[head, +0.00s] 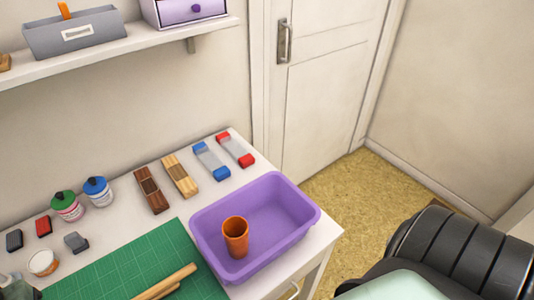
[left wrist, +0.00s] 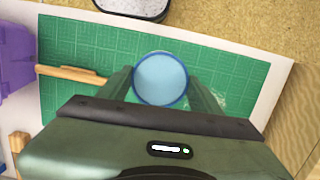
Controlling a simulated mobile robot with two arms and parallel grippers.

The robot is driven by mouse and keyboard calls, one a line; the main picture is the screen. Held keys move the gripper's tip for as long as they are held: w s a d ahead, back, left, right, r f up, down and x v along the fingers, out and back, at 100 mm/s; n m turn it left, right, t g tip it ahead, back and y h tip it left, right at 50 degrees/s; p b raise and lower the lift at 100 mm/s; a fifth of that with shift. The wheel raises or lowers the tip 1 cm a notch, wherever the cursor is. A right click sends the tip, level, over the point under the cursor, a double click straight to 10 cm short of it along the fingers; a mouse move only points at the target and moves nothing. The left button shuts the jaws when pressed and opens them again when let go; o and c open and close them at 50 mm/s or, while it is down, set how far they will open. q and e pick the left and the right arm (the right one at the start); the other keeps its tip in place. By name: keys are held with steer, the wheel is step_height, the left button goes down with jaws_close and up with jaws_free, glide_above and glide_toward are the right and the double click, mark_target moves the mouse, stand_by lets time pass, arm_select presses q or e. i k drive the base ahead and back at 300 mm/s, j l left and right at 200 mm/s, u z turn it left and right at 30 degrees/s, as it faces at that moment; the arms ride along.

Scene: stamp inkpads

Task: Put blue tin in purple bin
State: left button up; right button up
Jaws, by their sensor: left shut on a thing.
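The purple bin (head: 290,235) stands at the right end of the table, with an orange cup (head: 235,236) inside. Its edge also shows at the left of the left wrist view (left wrist: 12,55). The blue tin (left wrist: 160,77), round with a light blue top and darker rim, is between the fingers of my left gripper (left wrist: 163,88), which is shut on it above the green mat (left wrist: 80,45). In the head view only a bit of my left gripper shows at the bottom left corner, and I cannot make out the tin there. My right gripper is not in view.
Left of the bin are the green mat with wooden sticks (head: 165,283), a small round container (head: 43,262), bottles with green (head: 66,207) and blue (head: 97,191) lids, and small blocks. Wooden and clear pieces line the back. A shelf (head: 120,42) hangs above.

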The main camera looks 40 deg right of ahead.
mark_target(274, 227)
steer(key=k+l+z, duration=0.15)
steer(key=l+z, duration=0.25)
steer(key=k+l+z, duration=0.1)
steer(key=l+z, duration=0.3)
steer(key=j+z, duration=0.1)
steer(key=z, duration=0.3)
